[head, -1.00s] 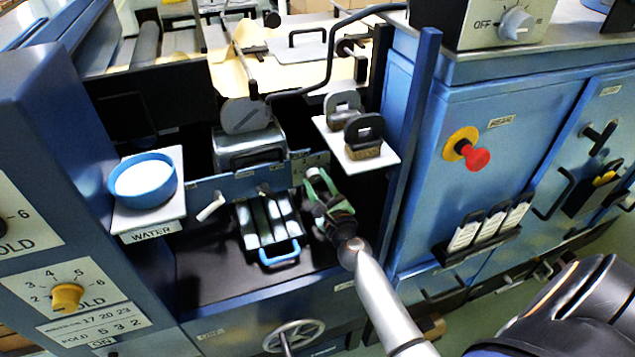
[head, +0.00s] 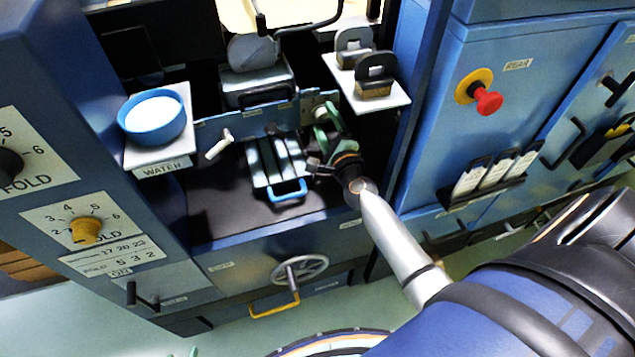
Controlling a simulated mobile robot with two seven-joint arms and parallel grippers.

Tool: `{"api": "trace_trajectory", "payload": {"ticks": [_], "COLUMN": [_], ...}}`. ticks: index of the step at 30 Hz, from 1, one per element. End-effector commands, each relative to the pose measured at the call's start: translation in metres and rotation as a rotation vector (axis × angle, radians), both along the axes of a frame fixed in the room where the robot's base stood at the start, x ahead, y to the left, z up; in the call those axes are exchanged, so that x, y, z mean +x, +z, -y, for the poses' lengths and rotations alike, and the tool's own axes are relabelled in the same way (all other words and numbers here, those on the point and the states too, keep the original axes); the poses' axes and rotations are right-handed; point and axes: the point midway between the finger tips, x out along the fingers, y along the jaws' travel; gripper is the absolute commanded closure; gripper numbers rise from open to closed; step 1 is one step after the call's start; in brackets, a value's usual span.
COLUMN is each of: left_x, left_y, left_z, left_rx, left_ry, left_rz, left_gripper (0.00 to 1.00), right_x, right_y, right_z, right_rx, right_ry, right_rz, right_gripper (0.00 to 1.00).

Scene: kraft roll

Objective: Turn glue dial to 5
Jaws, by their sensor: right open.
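My right gripper (head: 322,126) has green fingers and is open. It is at the right end of the blue crossbar (head: 250,122). The fingers and wrist hide most of this spot, so I cannot read a glue label or a dial setting, or tell whether the fingers touch a knob. At the left, a yellow knob (head: 86,230) sits on a numbered plate, with a black knob (head: 9,165) on a FOLD plate above. My left gripper is not in view.
A blue bowl (head: 152,118) stands on the WATER shelf at the left. A red button (head: 489,103) is on the right cabinet.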

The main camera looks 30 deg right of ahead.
Motion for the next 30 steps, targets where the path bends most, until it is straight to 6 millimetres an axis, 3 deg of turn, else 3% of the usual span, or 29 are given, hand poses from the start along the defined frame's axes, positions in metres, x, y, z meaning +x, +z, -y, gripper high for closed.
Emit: {"api": "trace_trajectory", "payload": {"ticks": [12, 30], "left_x": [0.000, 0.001], "left_y": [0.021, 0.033], "left_z": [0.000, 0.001], "left_rx": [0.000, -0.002], "left_ry": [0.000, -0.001], "left_rz": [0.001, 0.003], "left_gripper": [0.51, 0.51], "right_x": [0.000, 0.000], "right_y": [0.002, 0.000], "right_z": [0.000, 0.000], "right_rx": [-0.631, -1.335], "right_ry": [0.001, 0.001], "right_rz": [-0.152, -0.320], "right_gripper": [0.27, 0.27]}}
